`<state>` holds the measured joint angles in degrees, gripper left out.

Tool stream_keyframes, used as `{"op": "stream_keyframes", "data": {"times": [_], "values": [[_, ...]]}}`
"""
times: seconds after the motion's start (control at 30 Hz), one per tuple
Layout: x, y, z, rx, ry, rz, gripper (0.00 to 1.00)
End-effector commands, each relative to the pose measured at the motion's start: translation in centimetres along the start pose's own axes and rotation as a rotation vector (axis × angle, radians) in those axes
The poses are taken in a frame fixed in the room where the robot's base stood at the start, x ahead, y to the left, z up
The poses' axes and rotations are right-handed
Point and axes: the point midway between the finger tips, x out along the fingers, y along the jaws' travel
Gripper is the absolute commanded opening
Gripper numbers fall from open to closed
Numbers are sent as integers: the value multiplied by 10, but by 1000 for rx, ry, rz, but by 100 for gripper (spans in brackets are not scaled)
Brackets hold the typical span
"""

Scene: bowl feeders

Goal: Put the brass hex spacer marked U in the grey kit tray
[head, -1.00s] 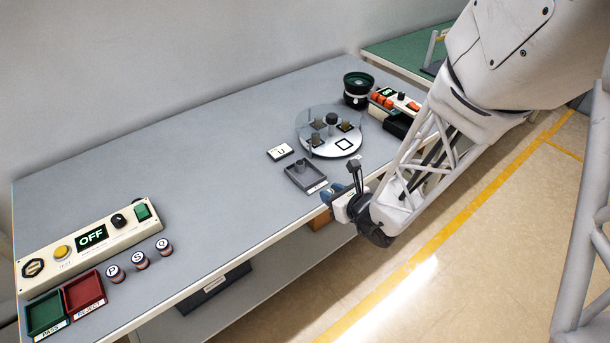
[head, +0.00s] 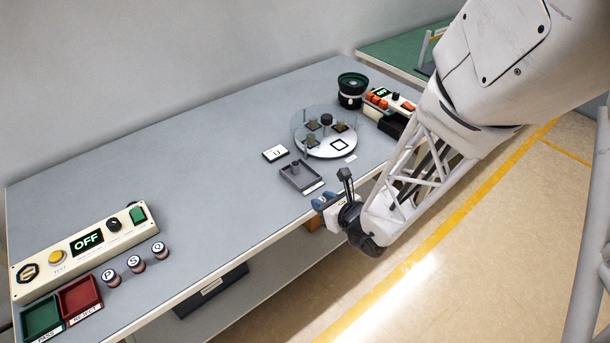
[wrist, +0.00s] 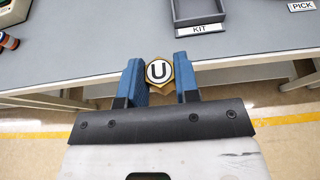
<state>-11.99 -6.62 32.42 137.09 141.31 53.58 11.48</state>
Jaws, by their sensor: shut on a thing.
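My gripper (wrist: 160,85) has its blue fingers shut on a brass hex spacer (wrist: 160,71) with a black U on its white face. In the wrist view the spacer sits between the fingertips, over the floor just outside the bench's front edge. The grey kit tray (wrist: 200,16) lies ahead and a little right, with a KIT label in front. In the head view my gripper (head: 320,202) is in front of the bench edge, near and below the tray (head: 301,187). A dark post stands inside the tray in the head view.
A round turntable (head: 337,152) with brass pieces under a clear cover stands at the right, by a dark bowl feeder (head: 351,98). Red and green trays and marked cylinders (head: 135,264) are at far left. The bench middle is clear.

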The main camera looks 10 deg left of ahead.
Motion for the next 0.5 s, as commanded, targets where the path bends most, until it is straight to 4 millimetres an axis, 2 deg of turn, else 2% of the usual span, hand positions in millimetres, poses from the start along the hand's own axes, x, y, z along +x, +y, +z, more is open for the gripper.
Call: {"op": "stream_keyframes", "data": {"times": [0.5], "values": [[57,-26,16,-1,1,2,2]]}}
